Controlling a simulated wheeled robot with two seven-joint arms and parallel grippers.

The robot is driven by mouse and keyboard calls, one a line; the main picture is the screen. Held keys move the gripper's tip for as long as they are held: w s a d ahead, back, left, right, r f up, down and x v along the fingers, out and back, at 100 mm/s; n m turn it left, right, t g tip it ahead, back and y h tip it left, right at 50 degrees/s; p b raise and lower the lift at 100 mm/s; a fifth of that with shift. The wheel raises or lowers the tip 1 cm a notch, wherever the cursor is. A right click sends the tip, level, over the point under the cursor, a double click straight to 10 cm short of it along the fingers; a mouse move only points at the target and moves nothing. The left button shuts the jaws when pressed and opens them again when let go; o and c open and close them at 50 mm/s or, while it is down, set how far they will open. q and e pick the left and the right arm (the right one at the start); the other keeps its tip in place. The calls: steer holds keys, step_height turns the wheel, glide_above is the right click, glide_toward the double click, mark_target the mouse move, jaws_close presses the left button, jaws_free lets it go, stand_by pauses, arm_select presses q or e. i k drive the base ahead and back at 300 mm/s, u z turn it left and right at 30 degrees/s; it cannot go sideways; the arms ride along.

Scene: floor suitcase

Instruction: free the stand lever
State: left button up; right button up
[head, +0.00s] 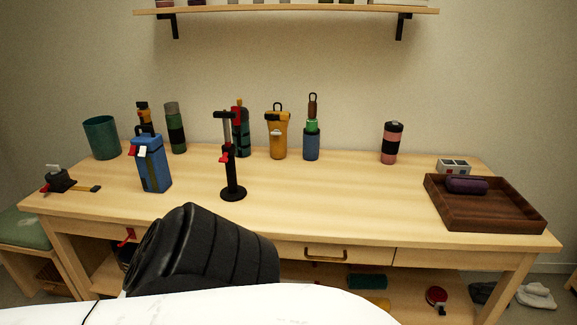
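A black stand (232,172) with a round base stands upright on the wooden table, left of the middle. It has a slim post, a metal upper rod and a short black crossbar at the top. A small red lever (224,156) sits on the left side of its post, partway up. I cannot tell at this size whether anything catches or blocks the lever. A dark green bottle with a red part (242,140) stands close behind the stand. Neither of my grippers shows in the head view.
A blue canister (153,165) is left of the stand; several bottles line the back. A wooden tray (500,218) holds a purple roll at right. The table's middle right is clear.

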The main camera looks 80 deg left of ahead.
mark_target(224, 160)
steer(key=u, duration=2.9)
steer(key=k, duration=0.65)
steer(key=u, duration=0.1)
steer(key=i, duration=0.85)
steer(key=z, duration=0.2)
